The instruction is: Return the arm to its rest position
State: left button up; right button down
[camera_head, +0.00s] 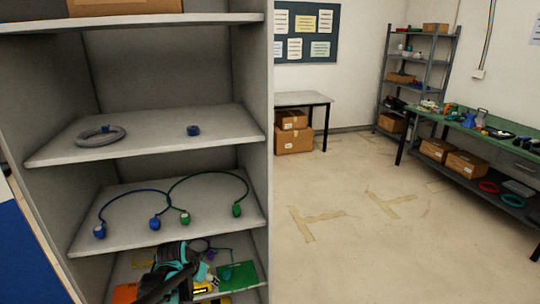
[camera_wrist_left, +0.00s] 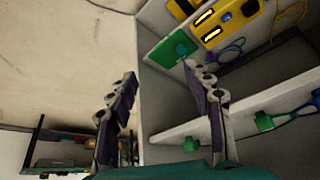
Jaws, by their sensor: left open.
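My left gripper (camera_head: 185,264), black and teal, is in front of the lowest visible shelf in the head view. In the left wrist view, my left gripper (camera_wrist_left: 159,70) has its two fingers spread apart with nothing between them. The shelf edge and floor show behind the fingers. In the head view the arm hides part of the lowest shelf. My right gripper is not in view.
The shelf unit (camera_head: 258,140) holds blue and green corded pieces (camera_head: 156,223), a grey ring (camera_head: 100,136) and a small blue piece (camera_head: 193,130). Yellow devices (camera_wrist_left: 228,22) and a green panel (camera_wrist_left: 174,48) are on the lowest shelf. Open floor (camera_head: 350,215) lies right.

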pick_arm(q)
jog(key=s+d+r+n+t, duration=0.1)
jog(key=s+r, duration=0.3)
jog(key=s, duration=0.8)
jog(key=s+d+r+n+t+y, duration=0.1)
jog(key=s+r, duration=0.3)
jog(key=s, duration=0.8)
jog(key=shift+d+n, duration=0.45)
jog(key=shift+n, duration=0.25)
